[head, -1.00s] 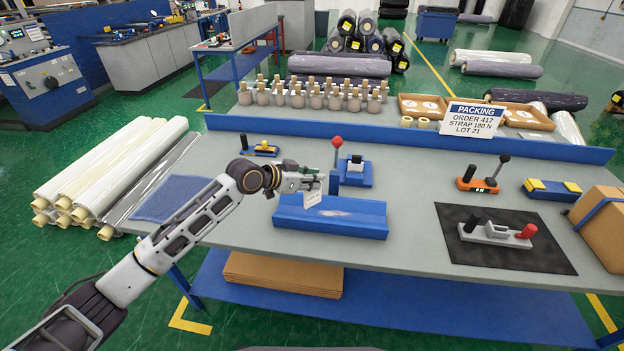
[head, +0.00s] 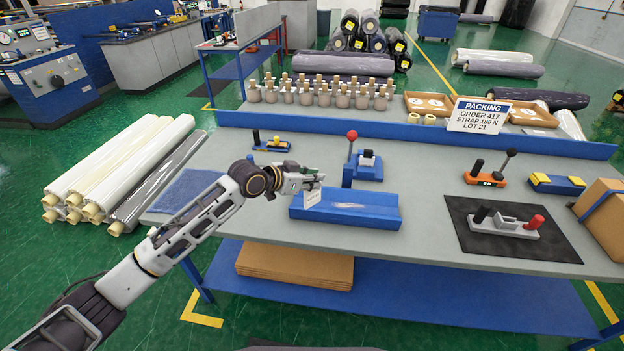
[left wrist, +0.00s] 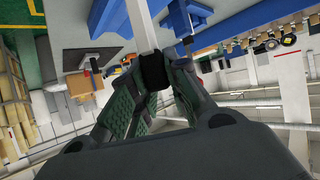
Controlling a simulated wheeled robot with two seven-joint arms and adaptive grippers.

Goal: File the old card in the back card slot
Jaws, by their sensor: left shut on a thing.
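My left gripper (head: 316,182) is shut on the old card (head: 312,198), a small white card with print hanging below the fingers. It is in front of the left part of a blue tray-like block (head: 345,216) on the bench; whether the card touches it I cannot tell. In the left wrist view the fingers (left wrist: 155,75) close on a black piece with a white strip (left wrist: 140,22) running up from it. I cannot make out which part is the back card slot. My right gripper is not in view.
A blue fixture with a red-knobbed lever (head: 352,135) stands just behind the block. A black mat (head: 530,245) with a grey fixture lies to the right. A packing sign (head: 480,116) stands at the back ledge. Bare bench (head: 420,180) lies between.

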